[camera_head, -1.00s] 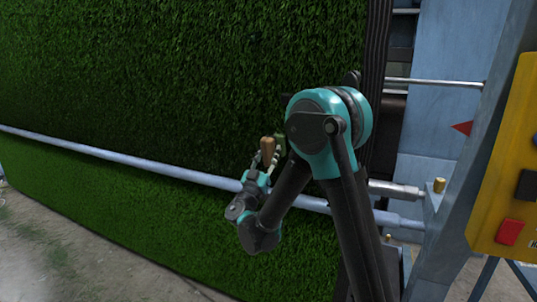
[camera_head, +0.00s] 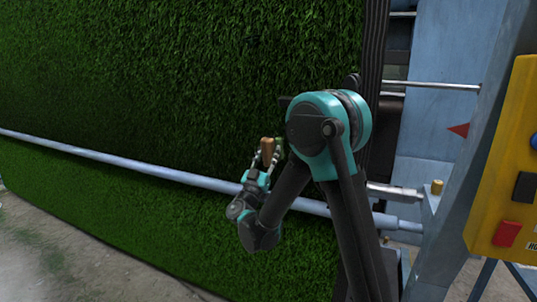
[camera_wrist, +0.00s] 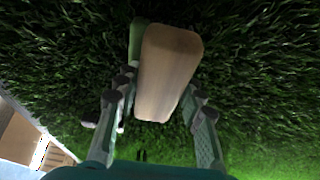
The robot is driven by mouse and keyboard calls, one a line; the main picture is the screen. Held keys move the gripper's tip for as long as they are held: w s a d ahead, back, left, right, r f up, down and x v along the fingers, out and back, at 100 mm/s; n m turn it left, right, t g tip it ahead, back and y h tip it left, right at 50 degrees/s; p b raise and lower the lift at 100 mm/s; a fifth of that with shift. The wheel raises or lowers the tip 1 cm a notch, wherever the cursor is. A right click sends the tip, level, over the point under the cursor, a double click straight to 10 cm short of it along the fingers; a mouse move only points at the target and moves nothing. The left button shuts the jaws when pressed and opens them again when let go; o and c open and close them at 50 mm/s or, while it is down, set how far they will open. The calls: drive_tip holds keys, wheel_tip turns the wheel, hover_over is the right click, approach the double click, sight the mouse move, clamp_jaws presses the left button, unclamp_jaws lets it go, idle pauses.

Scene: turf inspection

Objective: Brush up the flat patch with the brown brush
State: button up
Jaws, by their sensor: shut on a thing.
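The brown brush (camera_head: 267,148) is held in my gripper (camera_head: 265,160), near the lower right of the dark upper turf (camera_head: 180,80). In the wrist view the brush (camera_wrist: 168,72) shows as a pale wooden block between the two fingers of my gripper (camera_wrist: 160,108). A green part (camera_wrist: 137,38) shows behind its left side. The turf (camera_wrist: 60,75) fills the background close beyond the brush. I cannot tell whether the bristles touch it. No distinct flat patch can be made out; the area behind the brush is hidden.
A pale horizontal bar (camera_head: 130,165) crosses in front of the turf, below the brush. A blue-grey frame (camera_head: 465,150) and a yellow control box (camera_head: 510,150) with a red button (camera_head: 507,234) stand at the right. Bare ground (camera_head: 50,250) lies at lower left.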

drive_tip(key=shift+d, duration=0.1)
drive_tip(key=shift+s+d, duration=0.45)
drive_tip(key=shift+d, duration=0.35)
drive_tip(key=shift+d, duration=0.15)
drive_tip(key=shift+a, duration=0.2)
idle(0.4)
drive_tip(key=shift+w, duration=0.1)
